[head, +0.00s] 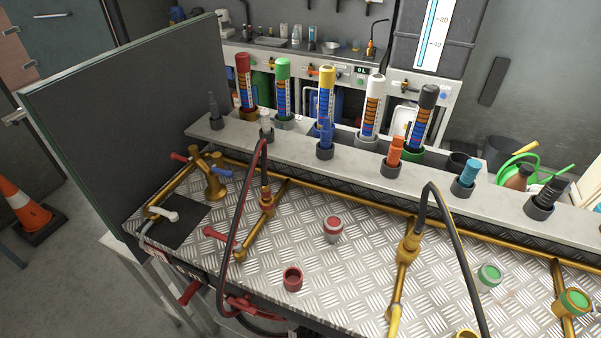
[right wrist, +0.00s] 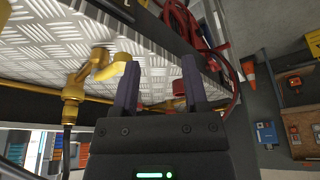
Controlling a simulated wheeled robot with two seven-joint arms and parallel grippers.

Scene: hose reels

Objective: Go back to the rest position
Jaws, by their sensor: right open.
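My right gripper (right wrist: 160,68) shows in the right wrist view with its two dark fingers apart. Nothing is held between them. The diamond-plate bench top (right wrist: 155,45) lies beyond the fingers, and this view is turned so the floor shows at the right. A brass pipe fitting (right wrist: 110,65) shows left of the fingers. Neither gripper can be made out in the head view, and my left gripper is not seen.
A grey shelf (head: 290,150) with coloured tubes runs behind. A dark panel (head: 130,100) stands left.

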